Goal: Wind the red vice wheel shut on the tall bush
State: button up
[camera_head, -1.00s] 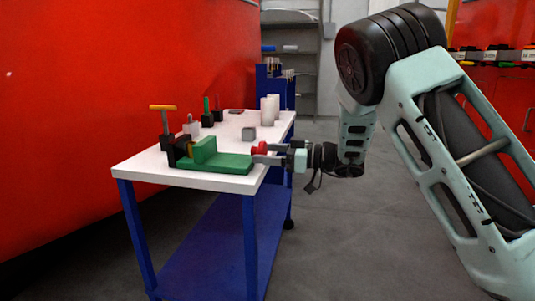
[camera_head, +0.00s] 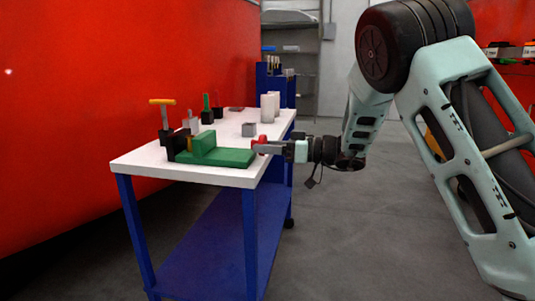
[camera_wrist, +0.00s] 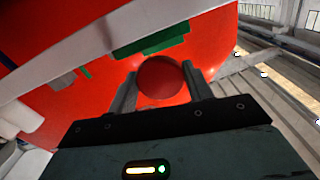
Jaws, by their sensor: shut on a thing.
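The green vice (camera_head: 230,156) lies at the front of the white-topped table, with a raised green block and a black end at its left. A small brass-coloured piece (camera_head: 190,144), which may be the tall bush, shows between the black end and the green block; it is too small to be sure. The red vice wheel (camera_head: 262,139) is at the vice's right end, partly hidden by my gripper (camera_head: 264,148). In the wrist view the round red wheel (camera_wrist: 160,77) sits between the two fingers of my gripper (camera_wrist: 161,84), which is shut on it. The view there is tilted.
On the white tabletop (camera_head: 145,166) stand an orange T-handled tool (camera_head: 163,104), a green-handled tool (camera_head: 207,108), a grey block (camera_head: 249,129) and white cylinders (camera_head: 268,106). A blue rack (camera_head: 275,78) stands at the far end. A red wall (camera_head: 90,90) runs along the left. Floor at right is clear.

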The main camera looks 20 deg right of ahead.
jog(key=m, duration=1.6)
jog(key=r+m, duration=0.1)
jog(key=m, duration=0.7)
jog(key=shift+s+m, duration=0.1)
jog(key=shift+m, duration=0.2)
jog(key=m+p, duration=0.4)
jog(key=p, duration=0.2)
jog(key=shift+m, duration=0.3)
jog(key=m+p, duration=0.5)
jog(key=p, duration=0.3)
jog(key=shift+d, duration=0.1)
jog(key=m+p, duration=0.3)
jog(key=p, duration=0.1)
jog(key=shift+f+m+p, duration=0.1)
jog(key=shift+m+p, duration=0.2)
jog(key=shift+m, duration=0.1)
jog(key=shift+f+m+p, duration=0.15)
jog(key=shift+m+p, duration=0.25)
jog(key=shift+p, duration=0.1)
jog(key=shift+f, duration=0.1)
